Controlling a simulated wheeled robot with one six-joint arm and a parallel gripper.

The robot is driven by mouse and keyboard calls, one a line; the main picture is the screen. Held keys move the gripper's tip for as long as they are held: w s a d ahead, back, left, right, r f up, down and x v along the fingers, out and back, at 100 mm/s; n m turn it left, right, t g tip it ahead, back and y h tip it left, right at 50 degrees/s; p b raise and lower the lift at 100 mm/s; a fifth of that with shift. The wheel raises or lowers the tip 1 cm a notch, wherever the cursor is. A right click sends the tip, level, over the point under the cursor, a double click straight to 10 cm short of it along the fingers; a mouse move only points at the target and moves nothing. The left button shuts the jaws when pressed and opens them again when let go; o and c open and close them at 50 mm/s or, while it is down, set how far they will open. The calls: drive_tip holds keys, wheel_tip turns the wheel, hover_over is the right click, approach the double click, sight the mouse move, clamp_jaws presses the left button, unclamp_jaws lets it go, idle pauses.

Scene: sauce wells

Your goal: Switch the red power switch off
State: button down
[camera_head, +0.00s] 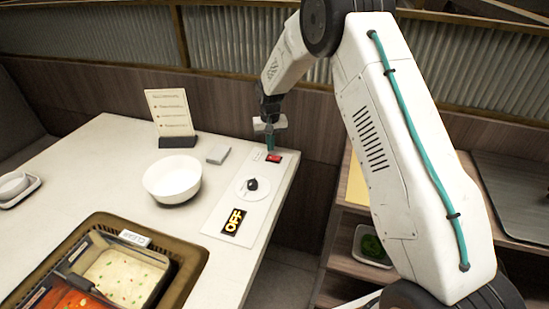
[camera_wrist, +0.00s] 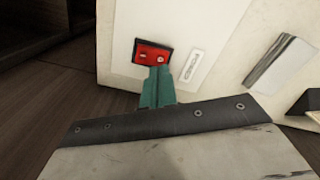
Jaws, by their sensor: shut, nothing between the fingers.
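The red power switch (camera_head: 274,158) sits near the far end of a light panel at the table's right edge. In the wrist view the red switch (camera_wrist: 153,54) has a dark frame, with a small label plate (camera_wrist: 192,66) beside it. My gripper (camera_head: 270,148) is shut and empty, its teal fingertips just above the switch. In the wrist view the fingers (camera_wrist: 158,72) overlap the switch's lower edge; I cannot tell whether they touch it.
A black knob (camera_head: 252,184) on a white dial lies between switch and display. A white bowl (camera_head: 173,178), a small grey block (camera_head: 218,154) and a menu card (camera_head: 169,112) stand to the left. A divided sauce pot (camera_head: 110,275) is at the front. A wooden partition rises behind.

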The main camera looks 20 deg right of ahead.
sight(271, 157)
drive_tip(key=shift+r, duration=1.9)
